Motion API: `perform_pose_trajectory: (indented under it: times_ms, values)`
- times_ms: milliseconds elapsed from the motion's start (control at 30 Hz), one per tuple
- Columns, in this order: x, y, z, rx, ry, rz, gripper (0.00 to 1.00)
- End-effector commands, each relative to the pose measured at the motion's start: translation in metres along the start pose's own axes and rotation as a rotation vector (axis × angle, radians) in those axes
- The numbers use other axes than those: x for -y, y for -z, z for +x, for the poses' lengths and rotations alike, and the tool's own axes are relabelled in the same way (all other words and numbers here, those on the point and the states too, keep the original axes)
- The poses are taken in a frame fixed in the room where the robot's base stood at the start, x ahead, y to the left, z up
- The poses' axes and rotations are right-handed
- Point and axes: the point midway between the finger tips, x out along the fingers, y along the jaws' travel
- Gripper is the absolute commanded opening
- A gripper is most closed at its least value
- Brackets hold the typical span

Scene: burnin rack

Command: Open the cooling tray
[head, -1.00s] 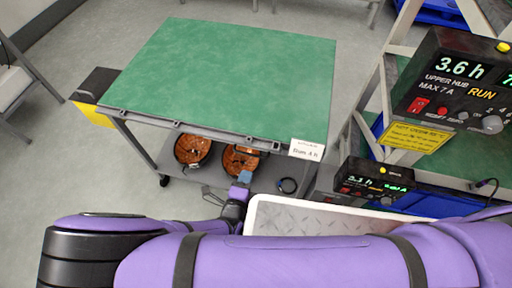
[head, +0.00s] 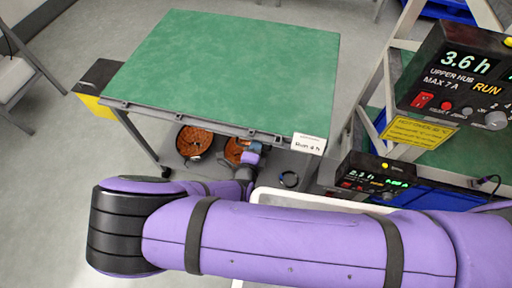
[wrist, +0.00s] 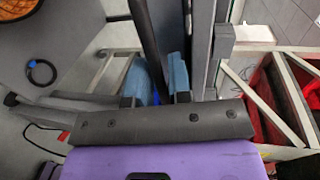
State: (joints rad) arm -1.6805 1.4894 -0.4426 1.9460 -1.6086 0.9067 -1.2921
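A cart with a green top (head: 230,70) stands ahead. A dark rail (head: 190,121) with small brackets runs along its near edge, and a white card (head: 309,144) reading "Run 4 h" hangs at the right end. No part is clearly marked as the cooling tray; no opened tray shows. My gripper (head: 251,153) is at the near edge, just below the rail. In the wrist view its blue fingertips (wrist: 164,78) stand apart, with a dark bar (wrist: 147,40) running between them. I cannot tell whether they press on it.
Round orange-brown items (head: 194,141) in dark rims sit on the cart's lower shelf, beside a black ring (head: 289,179). To the right, a rack carries an "UPPER HUB" control box (head: 460,80) and a smaller box (head: 375,178) below it. The floor left of the cart is open.

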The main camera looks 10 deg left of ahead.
Motion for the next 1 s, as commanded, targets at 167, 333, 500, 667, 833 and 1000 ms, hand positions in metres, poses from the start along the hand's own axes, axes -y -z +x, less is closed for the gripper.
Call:
perform_pose_trajectory:
  times_ms: [167,333,500,667,833,1000]
  values:
    - [0.000,0.000,0.000,0.000,0.000,0.000,0.00]
    - [0.000,0.000,0.000,0.000,0.000,0.000,0.00]
    - [-0.002,0.000,-0.008,0.001,0.000,0.000,0.00]
    - [-0.007,0.000,-0.034,0.001,-0.001,0.000,0.00]
    - [-0.017,0.000,-0.079,0.001,-0.003,-0.001,0.00]
    - [-0.026,0.000,-0.122,0.000,-0.003,-0.001,0.00]
